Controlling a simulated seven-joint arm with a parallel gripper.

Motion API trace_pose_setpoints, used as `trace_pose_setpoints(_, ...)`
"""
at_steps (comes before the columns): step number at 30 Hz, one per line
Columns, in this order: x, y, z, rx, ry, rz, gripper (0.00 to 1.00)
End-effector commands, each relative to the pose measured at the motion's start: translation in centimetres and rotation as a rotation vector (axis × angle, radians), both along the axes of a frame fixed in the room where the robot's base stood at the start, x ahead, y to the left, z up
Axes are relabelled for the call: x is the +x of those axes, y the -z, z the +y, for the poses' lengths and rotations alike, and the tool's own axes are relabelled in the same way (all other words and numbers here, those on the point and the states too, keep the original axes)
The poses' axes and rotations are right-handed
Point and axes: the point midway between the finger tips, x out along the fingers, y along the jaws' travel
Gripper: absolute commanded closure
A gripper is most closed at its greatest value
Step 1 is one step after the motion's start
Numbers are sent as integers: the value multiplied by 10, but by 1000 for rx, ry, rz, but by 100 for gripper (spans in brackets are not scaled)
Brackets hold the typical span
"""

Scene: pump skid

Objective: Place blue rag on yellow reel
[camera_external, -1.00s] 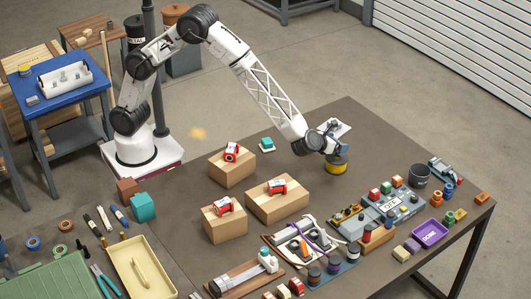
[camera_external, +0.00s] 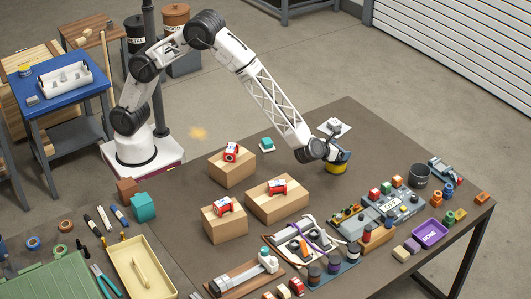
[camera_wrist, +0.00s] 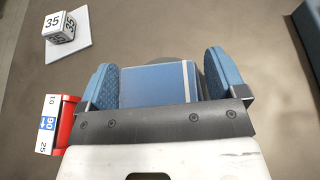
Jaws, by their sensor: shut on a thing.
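The blue rag (camera_wrist: 155,85), a folded blue piece with a pale stripe near its right side, lies between the two blue finger pads of my gripper (camera_wrist: 160,75) in the wrist view. My gripper is shut on it. The yellow reel (camera_external: 336,168), short and round with a dark upper part, stands on the table in the external view. My gripper (camera_external: 337,153) is low over the reel and partly hides its top. In the wrist view a dark round edge shows behind the rag; I cannot tell whether the rag touches the reel.
A white plate with a cube marked 35 (camera_wrist: 60,27) lies behind the reel. A red and white numbered block (camera_wrist: 55,123) is at the wrist view's left. Control boxes (camera_external: 388,207) and a dark cup (camera_external: 419,175) are to the right.

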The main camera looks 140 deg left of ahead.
Motion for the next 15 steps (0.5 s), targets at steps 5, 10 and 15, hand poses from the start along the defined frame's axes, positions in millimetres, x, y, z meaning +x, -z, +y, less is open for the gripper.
trace_pose_setpoints(5, 0, 1, 0, 0, 0, -1, 33)
trace_pose_setpoints(10, 0, 2, 0, 0, 0, 0, 33)
trace_pose_setpoints(15, 0, 5, 0, 0, 0, 0, 4)
